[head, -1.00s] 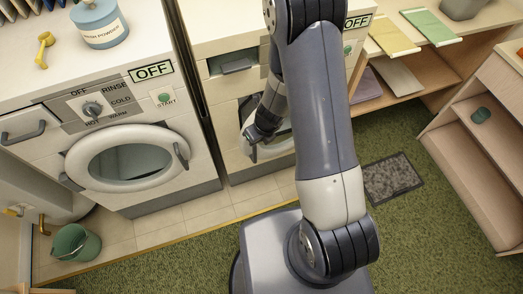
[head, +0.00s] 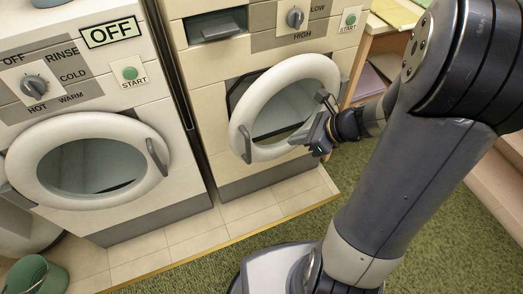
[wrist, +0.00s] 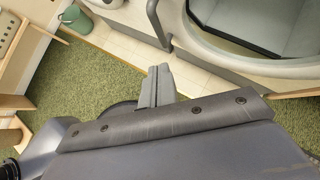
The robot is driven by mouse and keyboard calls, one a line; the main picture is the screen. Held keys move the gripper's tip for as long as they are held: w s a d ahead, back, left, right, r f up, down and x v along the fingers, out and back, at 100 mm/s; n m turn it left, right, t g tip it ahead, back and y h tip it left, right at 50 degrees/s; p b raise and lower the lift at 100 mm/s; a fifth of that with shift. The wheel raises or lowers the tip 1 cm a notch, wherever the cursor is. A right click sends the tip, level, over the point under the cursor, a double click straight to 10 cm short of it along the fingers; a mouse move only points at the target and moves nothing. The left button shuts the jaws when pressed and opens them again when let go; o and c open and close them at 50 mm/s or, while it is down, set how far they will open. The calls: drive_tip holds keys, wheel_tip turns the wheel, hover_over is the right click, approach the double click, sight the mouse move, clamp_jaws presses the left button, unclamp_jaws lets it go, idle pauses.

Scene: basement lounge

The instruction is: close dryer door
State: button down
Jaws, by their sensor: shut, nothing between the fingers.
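The dryer (head: 215,75) is the right-hand machine, with LOW and HIGH by its knob. Its round door (head: 244,113) has a thick white ring, a glass middle and a grey handle (head: 246,144) on the left side. A dark gap shows at the upper left behind the ring, so the door stands ajar. My gripper (head: 314,132) is shut and empty, in front of the right part of the door. I cannot tell whether it touches the ring. In the wrist view the shut fingers (wrist: 158,86) point toward the door ring (wrist: 235,62), which lies up and right.
The washer (head: 150,95), with its round door, stands close on the left. A green bucket (head: 37,274) is on the floor at the lower left. Wooden shelving (head: 380,55) stands right of the dryer. Green carpet lies in front of the tiled strip.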

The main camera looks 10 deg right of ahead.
drive_tip(key=r+b+x, duration=0.1)
drive_tip(key=x, duration=0.5)
drive_tip(key=w+a+r+b+x, duration=0.1)
drive_tip(key=b+x, duration=0.1)
drive_tip(key=x, duration=0.4)
drive_tip(key=shift+a+f, duration=0.25)
drive_tip(key=shift+a, duration=0.3)
drive_tip(key=shift+w, duration=0.25)
